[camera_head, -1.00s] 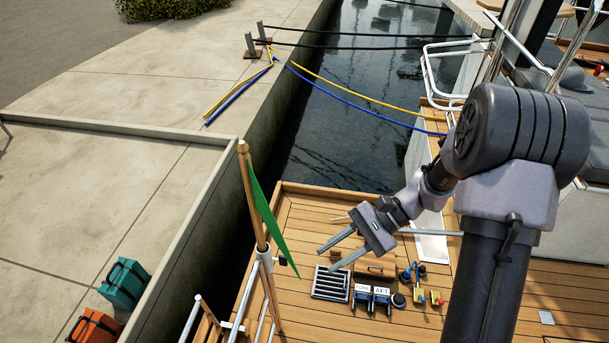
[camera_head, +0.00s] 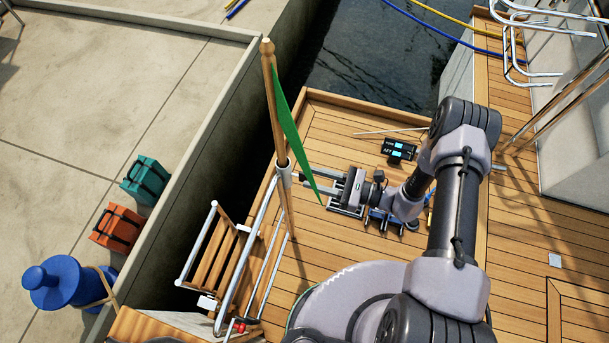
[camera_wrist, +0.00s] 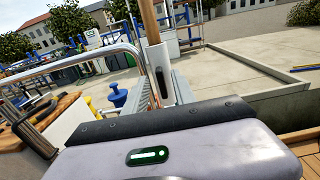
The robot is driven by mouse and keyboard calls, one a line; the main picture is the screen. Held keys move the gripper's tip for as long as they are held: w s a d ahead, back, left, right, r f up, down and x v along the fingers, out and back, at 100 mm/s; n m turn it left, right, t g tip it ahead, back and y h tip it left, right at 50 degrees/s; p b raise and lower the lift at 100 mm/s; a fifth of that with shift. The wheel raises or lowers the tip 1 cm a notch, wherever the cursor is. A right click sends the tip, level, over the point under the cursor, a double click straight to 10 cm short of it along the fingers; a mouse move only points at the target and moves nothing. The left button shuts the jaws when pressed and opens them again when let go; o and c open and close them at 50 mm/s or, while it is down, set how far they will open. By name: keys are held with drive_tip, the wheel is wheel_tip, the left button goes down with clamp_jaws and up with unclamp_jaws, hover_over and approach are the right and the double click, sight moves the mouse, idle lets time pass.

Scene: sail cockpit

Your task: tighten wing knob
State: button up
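A wooden flagstaff (camera_head: 271,105) with a green flag (camera_head: 293,135) stands in a pale metal socket (camera_head: 284,174) on the stern rail. In the wrist view the socket (camera_wrist: 160,58) is straight ahead. A narrow dark upright shape on its near face looks like the wing knob (camera_wrist: 164,82); I cannot make out its wings. In the head view I cannot pick the knob out. My gripper (camera_head: 309,180) is open and points left at the socket, its tips a short way from it. In the wrist view its two fingers lie either side of the knob's line, with nothing between them.
A boarding ladder (camera_head: 208,255) and steel rails (camera_head: 245,268) stand below and left of the socket. The flag's lower tip hangs close to my fingers. A dark box with labels (camera_head: 399,149) lies on the teak deck (camera_head: 335,255). Teal (camera_head: 146,180) and orange (camera_head: 118,226) bags sit on the quay.

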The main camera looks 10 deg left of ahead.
sight(304, 175)
drive_tip(key=shift+w+a, duration=0.15)
drive_tip(key=shift+a, duration=1.55)
clamp_jaws()
